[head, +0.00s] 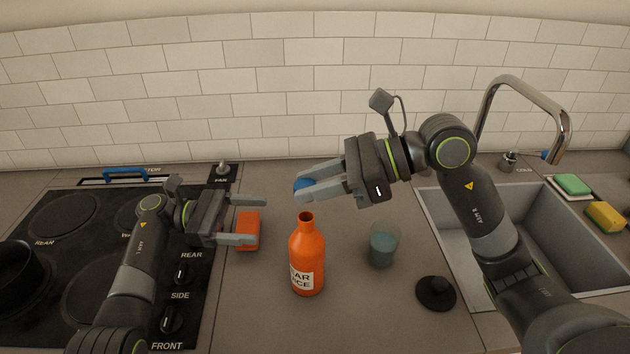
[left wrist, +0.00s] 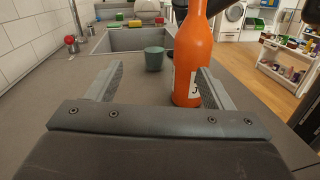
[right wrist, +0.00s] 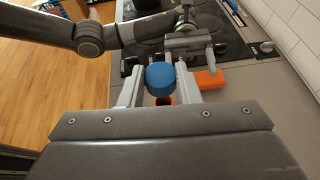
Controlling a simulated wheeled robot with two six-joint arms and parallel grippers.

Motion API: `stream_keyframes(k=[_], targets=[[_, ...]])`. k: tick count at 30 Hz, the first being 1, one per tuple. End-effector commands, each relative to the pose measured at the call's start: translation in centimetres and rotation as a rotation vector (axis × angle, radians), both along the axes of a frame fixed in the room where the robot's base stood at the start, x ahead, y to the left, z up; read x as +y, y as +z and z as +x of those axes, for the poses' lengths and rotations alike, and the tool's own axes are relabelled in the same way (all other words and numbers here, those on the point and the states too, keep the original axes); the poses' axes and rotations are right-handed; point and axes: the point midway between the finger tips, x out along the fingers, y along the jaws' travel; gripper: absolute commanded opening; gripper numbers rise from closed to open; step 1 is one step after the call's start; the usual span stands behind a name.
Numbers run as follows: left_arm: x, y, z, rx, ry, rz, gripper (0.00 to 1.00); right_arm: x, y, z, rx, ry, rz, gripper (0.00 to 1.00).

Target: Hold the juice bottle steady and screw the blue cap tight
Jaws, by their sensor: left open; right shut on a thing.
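The orange juice bottle (head: 307,258) stands upright on the counter with its neck uncovered. It also shows in the left wrist view (left wrist: 194,55), ahead of the fingers and toward the right one. My left gripper (head: 262,220) is open and empty, to the left of the bottle and apart from it. My right gripper (head: 303,186) is shut on the blue cap (head: 301,184) and holds it above the bottle's mouth. In the right wrist view the blue cap (right wrist: 160,78) sits between the fingertips, with the dark bottle mouth partly showing below it.
An orange block (head: 248,232) lies behind my left fingers. A blue-grey cup (head: 384,245) stands right of the bottle, with a black round lid-like thing (head: 436,292) nearer the front. The stove (head: 110,235) is at left, the sink (head: 500,222) and tap (head: 520,80) at right.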

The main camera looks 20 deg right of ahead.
Motion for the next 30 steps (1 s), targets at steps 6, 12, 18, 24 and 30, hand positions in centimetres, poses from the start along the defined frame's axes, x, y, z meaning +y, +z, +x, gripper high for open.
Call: stream_keyframes(k=[6,12,18,24,30], targets=[[-1.6,-2.7,-3.0,-0.054,-0.189,0.200,0.74,0.0,0.0,0.0,0.000,0.000,0.000,0.09],[-1.8,-3.8,-4.1,-0.068,-0.258,0.278,0.74,0.0,0.0,0.0,0.000,0.000,0.000,0.09],[-2.8,-4.2,-5.1,-0.070,-0.265,0.284,0.74,0.0,0.0,0.0,0.000,0.000,0.000,0.09],[-5.0,-4.9,-6.9,-0.068,-0.264,0.282,0.74,0.0,0.0,0.0,0.000,0.000,0.000,0.09],[-7.1,-5.6,-8.7,-0.069,-0.263,0.282,0.74,0.0,0.0,0.0,0.000,0.000,0.000,0.09]])
